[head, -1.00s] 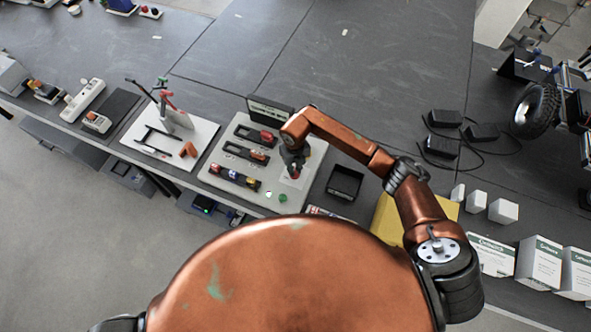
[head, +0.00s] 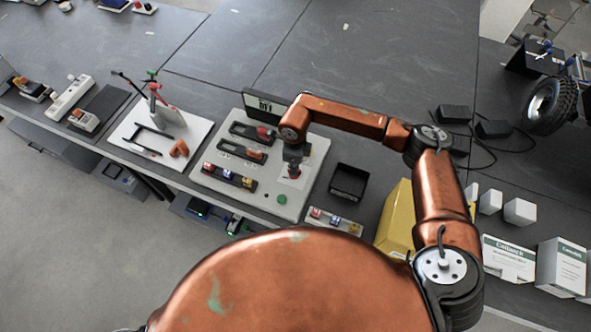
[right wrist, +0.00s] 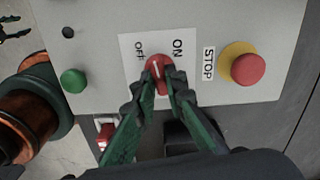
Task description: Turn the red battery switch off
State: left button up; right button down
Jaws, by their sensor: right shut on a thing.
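The red battery switch (right wrist: 157,70) is a rotary knob with a white line, on a white label reading OFF and ON. It sits on the pale panel (head: 235,188). In the right wrist view my right gripper (right wrist: 160,78) has its two dark fingers closed on either side of the knob. The fingers hide part of the knob, and I cannot tell its exact setting. In the head view the right gripper (head: 293,168) points down at the panel's right side, and the knob is mostly hidden.
A red stop button (right wrist: 248,69) on a yellow collar and a green button (right wrist: 73,81) flank the switch. A black open bin (head: 348,182) and a yellow box (head: 398,220) stand right of the panel.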

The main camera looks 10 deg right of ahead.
jog(key=n+b, duration=0.3)
jog(key=n, duration=0.1)
jog(key=shift+s+a+f, duration=0.1)
jog(key=shift+a+f, duration=0.05)
jog(key=shift+f, duration=0.1)
pick_arm(q)
notch_tip(320, 180, down, 6)
jog(key=s+b, duration=0.2)
pick_arm(e)
jog(key=shift+s+r+n, duration=0.1)
jog(key=shift+n, duration=1.3)
pick_arm(q)
jog(key=shift+s+f, duration=0.1)
jog(key=shift+s, duration=0.05)
pick_arm(e)
jog(key=c, duration=2.2)
grip_release()
jog(key=shift+a, duration=0.1)
jog(key=shift+o, duration=1.2)
jog(key=shift+r, duration=0.1)
pick_arm(q)
jog(key=shift+a, duration=0.1)
